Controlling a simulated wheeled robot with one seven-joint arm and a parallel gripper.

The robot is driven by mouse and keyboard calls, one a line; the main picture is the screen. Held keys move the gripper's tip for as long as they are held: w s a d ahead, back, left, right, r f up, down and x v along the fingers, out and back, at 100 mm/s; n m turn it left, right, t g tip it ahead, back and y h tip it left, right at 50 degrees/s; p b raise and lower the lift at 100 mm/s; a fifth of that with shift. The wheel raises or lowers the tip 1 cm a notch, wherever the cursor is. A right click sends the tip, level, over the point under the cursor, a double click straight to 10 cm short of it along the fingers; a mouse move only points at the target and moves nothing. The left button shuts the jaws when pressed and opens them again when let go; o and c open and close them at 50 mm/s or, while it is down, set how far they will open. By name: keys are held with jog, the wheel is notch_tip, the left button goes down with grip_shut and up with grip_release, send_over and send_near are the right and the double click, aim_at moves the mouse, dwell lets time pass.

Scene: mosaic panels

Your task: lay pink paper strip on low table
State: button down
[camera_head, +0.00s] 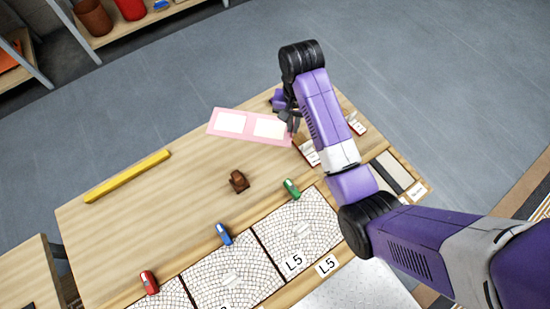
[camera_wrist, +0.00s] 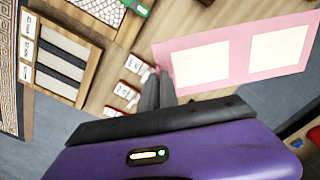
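The pink paper strip (camera_head: 249,126) carries two pale panels and looks flat and stiff. My gripper (camera_head: 289,117) is at its right end in the head view, and the fingers look shut on that end. In the wrist view my gripper's fingers (camera_wrist: 158,88) are close together at the corner of the pink strip (camera_wrist: 236,54). The strip is held above the wooden worktable (camera_head: 190,190), its left part reaching past the far edge in the picture. Another wooden table (camera_head: 28,262) shows partly at the lower left. I cannot tell which is the low table.
On the worktable lie a yellow bar (camera_head: 127,176), a brown block (camera_head: 238,181), and green (camera_head: 291,188), blue (camera_head: 223,234) and red (camera_head: 149,282) handled tools beside mesh-patterned panels. A shelf (camera_head: 120,30) with pots stands at the upper left. Open grey floor lies beyond.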

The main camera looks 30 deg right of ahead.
notch_tip(320, 180, down, 19)
jog(key=shift+f+b, duration=0.15)
jog(key=shift+b, duration=1.1)
jog(key=shift+f, duration=0.15)
jog(key=c, duration=1.6)
grip_release()
notch_tip(320, 180, up, 12)
jog(key=shift+r+p, duration=0.2)
jog(key=shift+p, duration=0.8)
